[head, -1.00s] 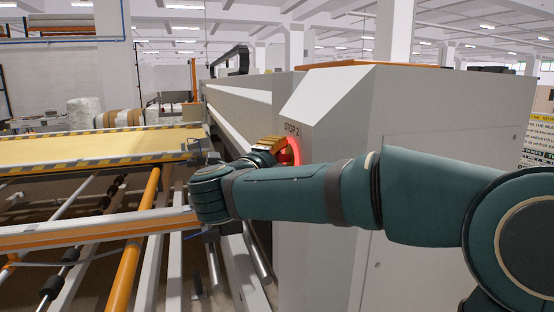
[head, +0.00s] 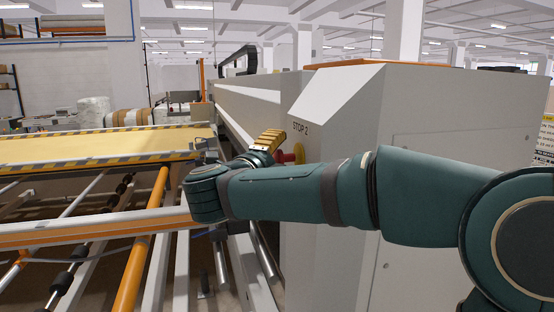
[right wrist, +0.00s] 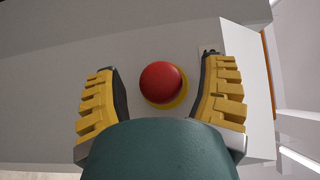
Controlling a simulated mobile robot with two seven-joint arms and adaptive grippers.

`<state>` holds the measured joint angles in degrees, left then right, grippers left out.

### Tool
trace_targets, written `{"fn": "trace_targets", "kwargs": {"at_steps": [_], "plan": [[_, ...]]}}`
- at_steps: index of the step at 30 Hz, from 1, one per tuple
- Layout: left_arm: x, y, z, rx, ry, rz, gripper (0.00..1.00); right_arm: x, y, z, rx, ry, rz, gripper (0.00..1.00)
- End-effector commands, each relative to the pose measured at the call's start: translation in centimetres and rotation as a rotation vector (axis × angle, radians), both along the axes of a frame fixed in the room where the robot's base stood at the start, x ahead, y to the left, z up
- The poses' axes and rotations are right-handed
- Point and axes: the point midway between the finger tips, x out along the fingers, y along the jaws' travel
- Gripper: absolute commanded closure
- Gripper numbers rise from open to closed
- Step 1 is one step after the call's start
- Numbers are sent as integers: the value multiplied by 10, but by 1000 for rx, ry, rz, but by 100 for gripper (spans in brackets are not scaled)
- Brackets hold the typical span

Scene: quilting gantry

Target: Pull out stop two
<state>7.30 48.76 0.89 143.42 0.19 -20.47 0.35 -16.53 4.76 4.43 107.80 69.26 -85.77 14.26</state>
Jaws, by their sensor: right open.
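Stop two is a red mushroom button on a yellow base (right wrist: 180,100), on the side of the grey machine housing under the label "STOP 2" (head: 300,128). In the head view the button (head: 299,153) shows partly behind my right arm, with no glow around it. In the right wrist view the red cap (right wrist: 161,82) sits between the two yellow-padded fingers of my right gripper (right wrist: 160,66). The fingers are open, with a visible gap on each side of the cap. The right gripper (head: 268,140) also shows in the head view, beside the button. My left gripper is out of view.
The grey housing (head: 340,230) stands close on the right of the gripper. A quilting bed with yellow fabric (head: 90,146), rails and an orange roller (head: 145,240) lie to the left. Wrapped rolls (head: 95,110) stand behind.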

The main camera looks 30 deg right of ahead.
Motion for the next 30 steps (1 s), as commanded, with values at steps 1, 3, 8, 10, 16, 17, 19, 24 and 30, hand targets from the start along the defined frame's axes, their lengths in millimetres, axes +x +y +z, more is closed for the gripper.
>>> {"fn": "trace_targets", "kwargs": {"at_steps": [1,3,8,10,16,17,19,24,30], "plan": [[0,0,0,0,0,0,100,0,0,0,0,0,-1,30],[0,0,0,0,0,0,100,-2,2,0,1,-1,0,30],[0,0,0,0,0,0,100,-11,19,0,-1,-1,2,30],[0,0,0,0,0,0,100,-18,31,1,0,-1,4,30],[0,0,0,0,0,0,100,-40,66,0,-1,-1,4,30],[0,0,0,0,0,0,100,-42,71,0,-1,-1,5,30],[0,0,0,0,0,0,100,-49,81,0,-1,1,4,30],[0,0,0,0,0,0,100,-59,98,0,-1,1,3,30],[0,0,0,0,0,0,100,-63,103,0,-1,1,1,30]]}}
